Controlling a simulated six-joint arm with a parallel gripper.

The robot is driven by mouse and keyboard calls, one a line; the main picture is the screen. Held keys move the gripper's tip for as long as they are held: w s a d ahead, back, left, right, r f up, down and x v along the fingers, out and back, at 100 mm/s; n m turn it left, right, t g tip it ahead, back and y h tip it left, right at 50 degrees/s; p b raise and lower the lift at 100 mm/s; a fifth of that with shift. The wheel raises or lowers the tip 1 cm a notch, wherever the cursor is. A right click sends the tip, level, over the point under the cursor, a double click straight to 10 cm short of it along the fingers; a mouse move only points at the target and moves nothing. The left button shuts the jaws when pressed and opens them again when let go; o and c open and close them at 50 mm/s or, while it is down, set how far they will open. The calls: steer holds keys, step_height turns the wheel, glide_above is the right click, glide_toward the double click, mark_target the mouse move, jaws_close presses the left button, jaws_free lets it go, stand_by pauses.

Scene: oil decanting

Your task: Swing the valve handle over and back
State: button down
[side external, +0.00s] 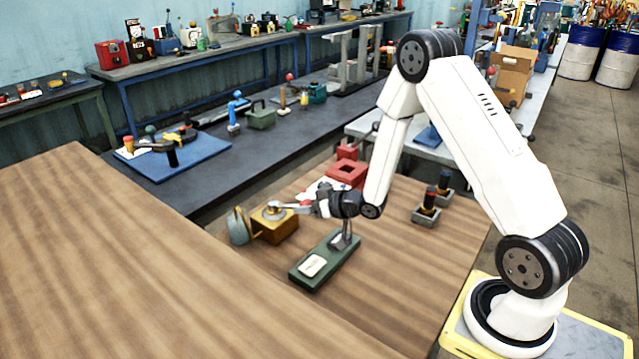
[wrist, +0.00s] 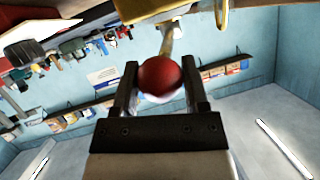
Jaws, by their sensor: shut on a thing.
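In the wrist view, the valve handle's red ball knob (wrist: 160,76) sits between the two dark fingers of my gripper (wrist: 159,84). The fingers touch it on both sides, so the gripper is shut on it. In the side view, my gripper (side external: 305,207) points left, level with the top of the brass valve body (side external: 284,228).
A green base (side external: 335,257) with a white label and grey post stands in front of the gripper. A red box (side external: 347,173) is behind it. The wooden table (side external: 150,270) is bare at front left.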

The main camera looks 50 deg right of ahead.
steer(key=shift+w+d+r+n+y, duration=0.15)
steer(key=shift+w+d+n+y, duration=0.15)
steer(key=shift+d+n+y, duration=0.35)
steer(key=shift+a+y, duration=0.15)
steer(key=shift+y, duration=0.1)
steer(key=shift+c, duration=0.5)
jaws_free()
steer(key=shift+s, duration=0.15)
steer(key=v, duration=0.7)
steer(key=shift+s+r, duration=0.2)
steer(key=shift+s, duration=0.05)
